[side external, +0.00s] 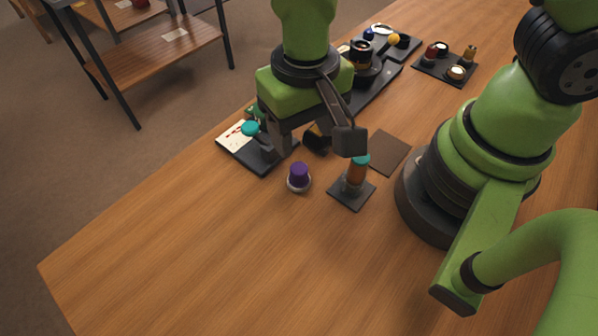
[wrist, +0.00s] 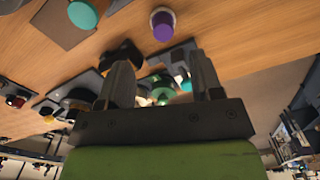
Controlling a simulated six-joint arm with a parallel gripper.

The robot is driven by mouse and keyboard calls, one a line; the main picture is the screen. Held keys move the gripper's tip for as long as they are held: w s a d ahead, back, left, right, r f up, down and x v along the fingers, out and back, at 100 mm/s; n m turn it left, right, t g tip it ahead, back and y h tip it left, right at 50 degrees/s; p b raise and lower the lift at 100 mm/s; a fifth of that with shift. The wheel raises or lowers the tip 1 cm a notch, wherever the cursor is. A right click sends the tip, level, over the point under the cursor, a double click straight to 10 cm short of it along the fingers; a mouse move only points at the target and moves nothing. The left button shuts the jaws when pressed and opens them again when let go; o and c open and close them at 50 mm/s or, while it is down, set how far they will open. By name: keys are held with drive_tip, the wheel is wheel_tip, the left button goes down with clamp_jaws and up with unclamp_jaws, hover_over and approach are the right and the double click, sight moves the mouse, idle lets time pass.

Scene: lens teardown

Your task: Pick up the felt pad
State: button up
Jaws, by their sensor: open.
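A flat dark brown square (side external: 388,153), which looks like the felt pad, lies on the table to the right of my gripper. It also shows at the upper left of the wrist view (wrist: 58,24), partly covered there by a teal-topped part. My gripper (side external: 300,143) hangs over the middle of the work area, apart from the square. In the wrist view its two fingers (wrist: 160,60) stand wide apart. Nothing is clearly held between them. Part of the gripper is hidden in the side view.
A teal-handled tool on a dark stand (side external: 353,188) stands just in front of the square. A purple-topped part (side external: 299,175) stands left of it. A board with a white card (side external: 238,138) lies left. A small parts tray (side external: 445,66) lies behind. The front left table is clear.

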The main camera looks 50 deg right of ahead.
hover_over(299, 168)
drive_tip(key=f, duration=0.4)
drive_tip(key=shift+s, duration=0.4)
drive_tip(key=shift+w+f, duration=0.2)
drive_tip(key=shift+f, duration=1.2)
drive_tip(key=shift+w+f, duration=0.2)
drive_tip(key=shift+f, duration=1.2)
drive_tip(key=c, duration=1)
